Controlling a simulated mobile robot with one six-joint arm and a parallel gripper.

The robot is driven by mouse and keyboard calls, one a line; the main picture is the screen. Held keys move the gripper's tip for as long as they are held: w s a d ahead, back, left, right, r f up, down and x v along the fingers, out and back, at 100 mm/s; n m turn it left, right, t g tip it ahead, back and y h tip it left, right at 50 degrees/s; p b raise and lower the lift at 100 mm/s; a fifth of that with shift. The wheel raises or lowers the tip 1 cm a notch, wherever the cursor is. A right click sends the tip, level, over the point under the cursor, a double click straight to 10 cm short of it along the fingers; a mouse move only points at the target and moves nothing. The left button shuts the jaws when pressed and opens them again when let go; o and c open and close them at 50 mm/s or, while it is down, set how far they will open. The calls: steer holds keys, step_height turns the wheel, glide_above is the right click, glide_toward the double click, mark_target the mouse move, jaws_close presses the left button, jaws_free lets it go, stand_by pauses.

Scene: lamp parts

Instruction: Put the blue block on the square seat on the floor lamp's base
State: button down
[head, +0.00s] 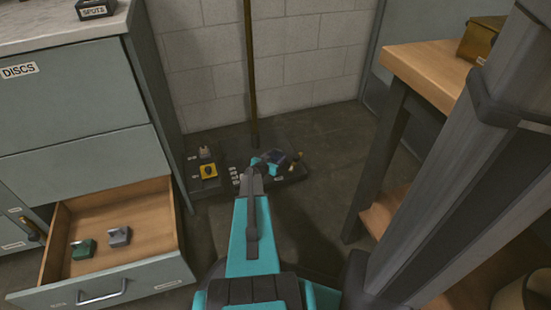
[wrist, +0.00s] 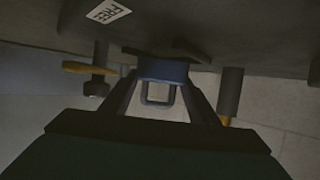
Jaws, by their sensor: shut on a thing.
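My gripper (wrist: 163,88) is shut on the blue block (wrist: 164,70), which has a squared loop handle between the fingers. The floor lamp's dark base (head: 292,179) lies on the floor near the wall, with its brass pole (head: 250,75) rising behind. In the head view my gripper is over the base and partly hidden by my arm. In the wrist view the block is close to a dark surface (wrist: 275,55) with a FREE label (wrist: 107,11). I cannot tell whether the block touches it. The square seat cannot be made out.
A dark box with a yellow part (head: 208,171) stands left of the base. An open drawer (head: 150,283) holds a green block (head: 83,249) and a grey block (head: 118,236). A wooden table (head: 440,68) stands at right. Two posts (wrist: 230,95) (wrist: 98,70) flank my gripper.

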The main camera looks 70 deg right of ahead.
steer(key=c, duration=0.7)
jaws_free()
steer(key=shift+r+p, duration=0.4)
steer(key=shift+p, duration=0.4)
steer(key=shift+r+p, duration=0.4)
steer(key=shift+p, duration=0.45)
steer(key=p+v, duration=0.1)
steer(key=v, duration=1.1)
